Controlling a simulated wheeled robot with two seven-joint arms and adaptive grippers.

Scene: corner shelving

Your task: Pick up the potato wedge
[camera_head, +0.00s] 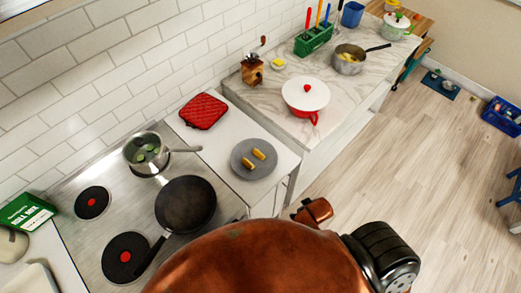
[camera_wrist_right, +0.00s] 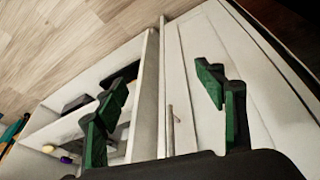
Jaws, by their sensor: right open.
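Two yellow-brown potato wedges, one at the upper right (camera_head: 258,154) and one at the lower left (camera_head: 247,163), lie side by side on a grey round plate (camera_head: 263,171) in the head view. The plate rests on the white counter right of the stove. My right gripper (camera_wrist_right: 163,105) shows in the right wrist view, its green-padded fingers wide apart with nothing between them. It faces white cabinet fronts and an open shelf; no wedge shows there. My left gripper is not in view.
A black frying pan (camera_head: 186,204) and a steel pot (camera_head: 146,151) stand on the stove (camera_head: 80,232), left of the plate. A red quilted pad (camera_head: 203,111) lies behind it.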

